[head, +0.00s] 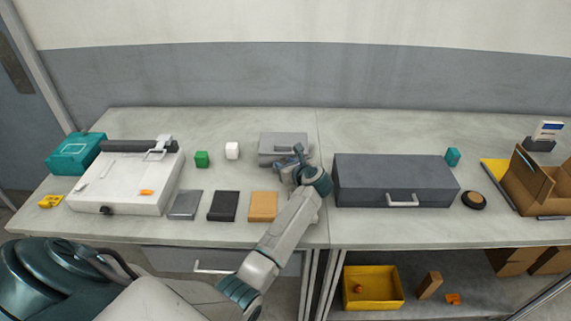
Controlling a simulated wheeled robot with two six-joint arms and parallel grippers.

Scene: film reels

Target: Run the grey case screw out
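A small light grey case (276,142) sits at the back of the table, near the seam between the two table tops. A darker handle-like bar shows on its top. My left gripper (299,152) is at the right part of the case and partly hides it. I cannot tell whether the gripper touches the case, or whether its fingers are open or shut. The screw is not visible; it is too small or hidden. My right gripper is not in view.
A large dark grey box (385,178) with a handle stands right of my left wrist. Silver, black and orange flat pieces (263,206) lie in front of the case. A white machine (125,185) and a teal box (75,153) stand at the left; an open cardboard box (535,185) is at the right.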

